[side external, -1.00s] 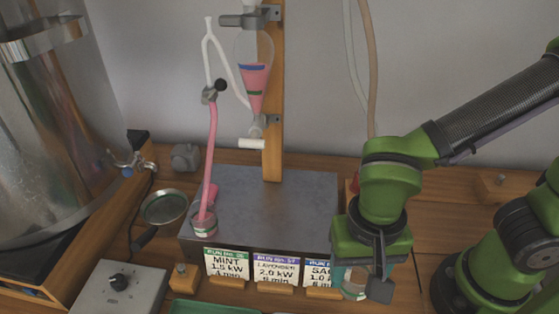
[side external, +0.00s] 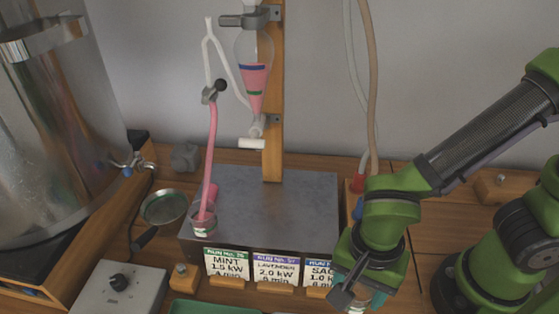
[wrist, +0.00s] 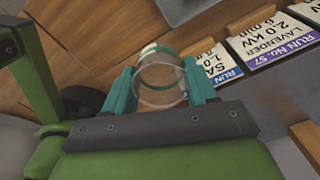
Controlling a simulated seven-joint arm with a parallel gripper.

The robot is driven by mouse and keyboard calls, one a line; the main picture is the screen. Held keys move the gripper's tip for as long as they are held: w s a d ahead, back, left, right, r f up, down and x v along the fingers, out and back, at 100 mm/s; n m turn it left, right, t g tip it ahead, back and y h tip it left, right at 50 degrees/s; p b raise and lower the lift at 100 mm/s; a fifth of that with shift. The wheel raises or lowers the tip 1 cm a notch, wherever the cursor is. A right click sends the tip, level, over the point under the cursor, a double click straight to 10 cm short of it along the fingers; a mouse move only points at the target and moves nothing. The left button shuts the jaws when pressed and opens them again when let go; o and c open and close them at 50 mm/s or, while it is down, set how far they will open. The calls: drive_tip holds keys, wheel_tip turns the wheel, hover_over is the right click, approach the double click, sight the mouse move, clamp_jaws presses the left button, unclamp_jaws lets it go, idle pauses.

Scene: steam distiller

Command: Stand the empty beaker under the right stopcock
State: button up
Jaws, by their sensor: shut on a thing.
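My gripper (wrist: 160,88) is shut on the empty beaker (wrist: 160,72), a clear glass with a green band, seen between the teal fingers in the wrist view. In the side view my gripper (side external: 360,298) is low at the right, beside the front right corner of the grey metal slab (side external: 270,200); the beaker is mostly hidden there. On the wooden post, a funnel of pink liquid (side external: 255,88) ends in a pale stopcock (side external: 254,141) above the slab. A black-knobbed stopcock (side external: 214,92) is to its left. Below that, a pink tube or stream reaches another beaker (side external: 203,222) on the slab's left side.
Run cards (side external: 275,266) stand in wooden holders along the slab's front edge. A strainer (side external: 164,208), a control box (side external: 118,288) and a large metal vessel (side external: 45,120) are at left. Hoses (side external: 365,100) hang behind my gripper. The slab's middle and right are clear.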

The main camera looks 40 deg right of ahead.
sight(351, 306)
drive_tip(key=shift+f, duration=3.15)
drive_tip(key=shift+f, duration=0.1)
drive_tip(key=shift+f, duration=0.1)
drive_tip(key=o, duration=1.1)
